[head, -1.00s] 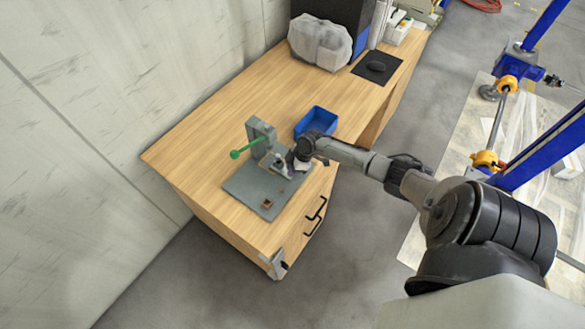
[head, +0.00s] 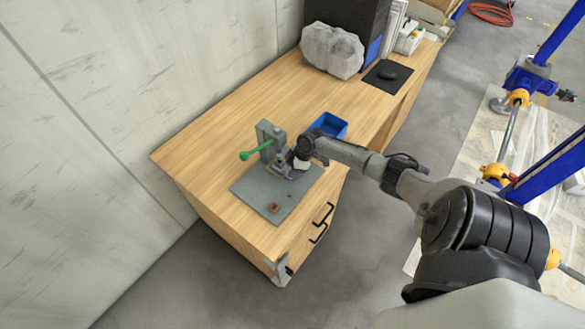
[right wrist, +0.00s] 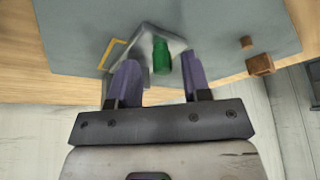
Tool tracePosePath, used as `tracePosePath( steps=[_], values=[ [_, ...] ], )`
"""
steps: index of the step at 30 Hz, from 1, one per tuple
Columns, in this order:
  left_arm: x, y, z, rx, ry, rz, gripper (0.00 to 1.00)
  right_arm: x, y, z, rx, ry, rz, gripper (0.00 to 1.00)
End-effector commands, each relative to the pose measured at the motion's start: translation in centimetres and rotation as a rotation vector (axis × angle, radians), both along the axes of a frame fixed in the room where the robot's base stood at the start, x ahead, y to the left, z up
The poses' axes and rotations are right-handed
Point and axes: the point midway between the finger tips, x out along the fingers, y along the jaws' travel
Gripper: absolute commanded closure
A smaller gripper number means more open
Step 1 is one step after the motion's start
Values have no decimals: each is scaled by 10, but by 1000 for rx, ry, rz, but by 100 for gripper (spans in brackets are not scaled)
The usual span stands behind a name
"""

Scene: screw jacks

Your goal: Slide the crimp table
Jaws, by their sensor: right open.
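A grey crimp press (head: 270,143) with a green-knobbed lever (head: 254,152) stands upright on a grey base plate (head: 272,198) on the wooden bench. My right gripper (head: 289,168) is low over the plate, at the right side of the press. In the right wrist view its two purple fingers (right wrist: 160,84) are open. A green cylinder (right wrist: 161,55) on a grey angled piece (right wrist: 143,42) shows just beyond and between the fingertips. I cannot tell whether they touch it. The arm hides part of the press foot, and I cannot pick out the crimp table for certain. My left gripper is not in view.
A small brown block (head: 273,207) sits near the plate's front; it also shows in the right wrist view (right wrist: 260,65). A blue bin (head: 329,125) stands behind my right wrist. The bench (head: 205,140) is clear left of the press. A wall borders it.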

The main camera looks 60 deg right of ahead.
Motion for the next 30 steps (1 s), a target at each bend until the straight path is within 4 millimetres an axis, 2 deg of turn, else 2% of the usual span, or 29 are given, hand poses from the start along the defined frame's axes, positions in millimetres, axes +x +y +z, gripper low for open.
tracePosePath(
  steps=[5,10,21,30],
  values=[
    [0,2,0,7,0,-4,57,0,0,1,0,1,1,56],
    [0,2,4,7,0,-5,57,-5,-4,14,-2,1,1,56],
    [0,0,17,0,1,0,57,-28,-18,80,-3,2,4,56],
    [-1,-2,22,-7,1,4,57,-41,-27,117,-1,1,0,56]
  ],
)
